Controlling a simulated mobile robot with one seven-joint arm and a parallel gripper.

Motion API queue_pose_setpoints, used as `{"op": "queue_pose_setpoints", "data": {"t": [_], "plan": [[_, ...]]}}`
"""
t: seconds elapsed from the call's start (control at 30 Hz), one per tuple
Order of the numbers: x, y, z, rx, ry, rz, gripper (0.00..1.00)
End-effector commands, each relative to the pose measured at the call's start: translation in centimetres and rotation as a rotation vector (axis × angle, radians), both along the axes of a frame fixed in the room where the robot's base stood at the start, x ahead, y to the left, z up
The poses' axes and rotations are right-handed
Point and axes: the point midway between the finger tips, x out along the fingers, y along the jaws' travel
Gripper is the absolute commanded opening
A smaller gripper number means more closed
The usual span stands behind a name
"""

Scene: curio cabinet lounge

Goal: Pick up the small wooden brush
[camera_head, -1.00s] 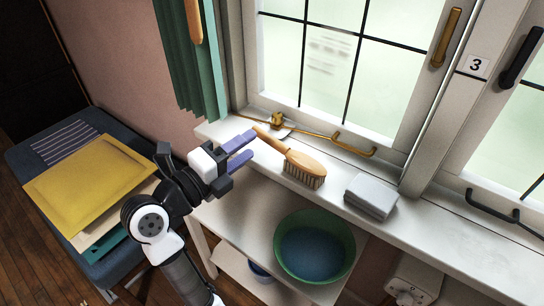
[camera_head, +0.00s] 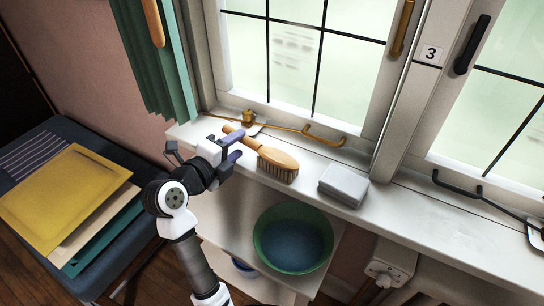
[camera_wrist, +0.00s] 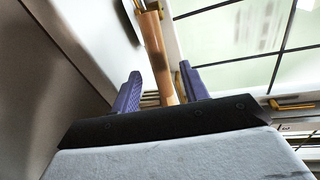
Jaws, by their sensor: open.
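The small wooden brush (camera_head: 278,157) lies on the white window sill, bristles down, its handle pointing to the upper left. My gripper (camera_head: 239,146) is open at the handle end of the brush, its purple fingers overlapping part of the handle in the head view. In the wrist view, the wooden brush handle (camera_wrist: 154,45) runs up between the two spread fingers of my gripper (camera_wrist: 160,70). I cannot tell how far the handle lies from the fingers in depth. The brush's far part is partly hidden behind the gripper there.
A grey folded cloth or block (camera_head: 344,185) lies on the sill right of the brush. A brass window stay (camera_head: 290,128) runs behind it. A green bowl (camera_head: 262,238) stands on a shelf below. The green curtain (camera_head: 152,60) hangs at left.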

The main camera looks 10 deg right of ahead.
Motion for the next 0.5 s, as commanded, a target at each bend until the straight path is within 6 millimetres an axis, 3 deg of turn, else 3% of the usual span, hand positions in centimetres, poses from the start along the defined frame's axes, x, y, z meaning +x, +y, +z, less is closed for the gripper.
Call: {"op": "queue_pose_setpoints", "data": {"t": [0.2,0.5], "plan": [[2.3,-2.3,-0.5,0.001,0.0,-0.003,0.45],[3.0,-2.7,-0.8,0.001,-0.001,0.0,0.45]]}}
